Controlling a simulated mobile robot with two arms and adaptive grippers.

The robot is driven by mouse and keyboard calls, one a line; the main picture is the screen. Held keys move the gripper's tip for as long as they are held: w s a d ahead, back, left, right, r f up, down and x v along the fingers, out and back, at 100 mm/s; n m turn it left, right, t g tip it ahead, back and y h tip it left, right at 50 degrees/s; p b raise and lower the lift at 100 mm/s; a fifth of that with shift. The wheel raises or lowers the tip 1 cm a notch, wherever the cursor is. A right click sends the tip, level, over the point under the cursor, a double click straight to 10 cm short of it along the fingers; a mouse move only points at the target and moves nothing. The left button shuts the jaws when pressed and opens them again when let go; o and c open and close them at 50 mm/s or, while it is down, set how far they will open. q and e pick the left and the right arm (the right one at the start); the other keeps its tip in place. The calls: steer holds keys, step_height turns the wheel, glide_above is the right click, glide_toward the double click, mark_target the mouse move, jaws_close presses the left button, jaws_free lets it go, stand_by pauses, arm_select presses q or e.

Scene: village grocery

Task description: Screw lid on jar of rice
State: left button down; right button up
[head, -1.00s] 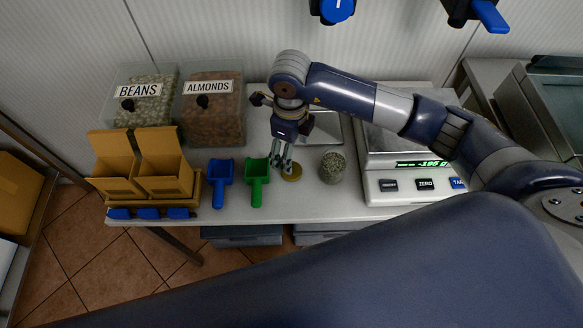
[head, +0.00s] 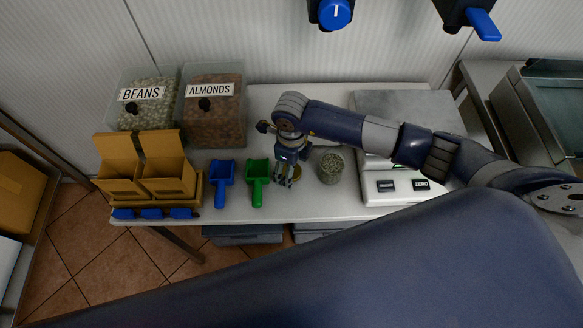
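The jar (head: 331,168) is clear and filled with speckled greenish-grey grains. It stands upright on the white table, and no lid shows on its top. A small round brass-coloured lid (head: 297,174) lies on the table just left of the jar, partly hidden by my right gripper. My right gripper (head: 286,180) points down, with its fingertips at or beside the lid's left side. I cannot tell whether they touch or hold it. My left gripper is not in view.
A green scoop (head: 257,181) and a blue scoop (head: 221,182) lie left of the gripper. Cardboard boxes (head: 166,178) and bins of beans (head: 147,107) and almonds (head: 213,115) stand further left. A scale (head: 400,185) stands right of the jar, under my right arm.

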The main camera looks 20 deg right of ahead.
steer(key=shift+f, duration=0.15)
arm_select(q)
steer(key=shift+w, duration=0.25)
arm_select(e)
steer(key=c, duration=0.8)
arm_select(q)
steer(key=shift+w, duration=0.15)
